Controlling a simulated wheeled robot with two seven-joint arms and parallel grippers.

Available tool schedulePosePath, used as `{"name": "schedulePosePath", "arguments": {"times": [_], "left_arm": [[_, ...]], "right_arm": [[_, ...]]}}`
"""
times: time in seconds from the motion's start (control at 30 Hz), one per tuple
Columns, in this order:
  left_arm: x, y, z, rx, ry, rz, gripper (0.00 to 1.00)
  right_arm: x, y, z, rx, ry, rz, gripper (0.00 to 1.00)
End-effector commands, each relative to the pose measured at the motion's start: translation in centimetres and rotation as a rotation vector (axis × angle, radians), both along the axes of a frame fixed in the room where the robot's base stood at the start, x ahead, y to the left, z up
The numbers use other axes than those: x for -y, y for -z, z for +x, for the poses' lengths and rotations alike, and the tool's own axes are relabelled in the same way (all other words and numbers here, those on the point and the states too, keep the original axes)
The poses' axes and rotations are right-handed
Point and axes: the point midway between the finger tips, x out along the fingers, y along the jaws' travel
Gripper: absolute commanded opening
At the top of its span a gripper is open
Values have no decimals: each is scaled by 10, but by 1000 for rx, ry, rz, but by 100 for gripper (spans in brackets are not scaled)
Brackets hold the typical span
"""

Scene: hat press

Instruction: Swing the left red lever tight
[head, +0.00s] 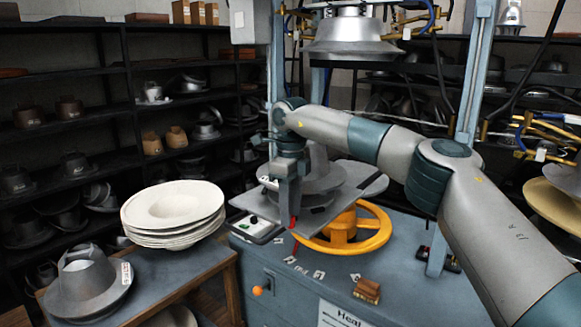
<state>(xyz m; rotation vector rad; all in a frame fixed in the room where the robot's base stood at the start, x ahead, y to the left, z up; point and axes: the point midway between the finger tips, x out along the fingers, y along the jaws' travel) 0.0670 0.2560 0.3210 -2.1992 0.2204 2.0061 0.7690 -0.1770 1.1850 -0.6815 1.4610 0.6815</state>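A small red piece (293,222), likely the left red lever, shows at the left front edge of the grey press plate (325,215). Another red bit (290,260) is lower, on the blue cabinet top. My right gripper (290,211) points down at the plate's left side, its tips right by the upper red piece. Whether it touches or grips that piece cannot be made out, and the gripper hides part of it. My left gripper is not in view.
A yellow handwheel (372,234) is under the plate, and a metal press head (350,38) hangs above. A control box (256,226) is left of the gripper. White hat forms (172,208) and a grey hat form (85,285) stand on a side table.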

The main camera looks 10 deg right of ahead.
Motion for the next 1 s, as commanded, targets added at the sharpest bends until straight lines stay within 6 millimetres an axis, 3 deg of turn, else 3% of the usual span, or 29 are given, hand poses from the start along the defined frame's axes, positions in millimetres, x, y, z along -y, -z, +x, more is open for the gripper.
{"name": "schedulePosePath", "arguments": {"times": [0.17,0.43,0.7,1.0], "left_arm": [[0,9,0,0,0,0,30],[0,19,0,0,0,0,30],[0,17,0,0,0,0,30],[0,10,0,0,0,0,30]], "right_arm": [[0,-23,0,3,0,1,35],[-2,-76,0,4,0,2,35],[-1,-130,0,2,2,1,35],[-1,-160,0,1,0,0,35]]}}
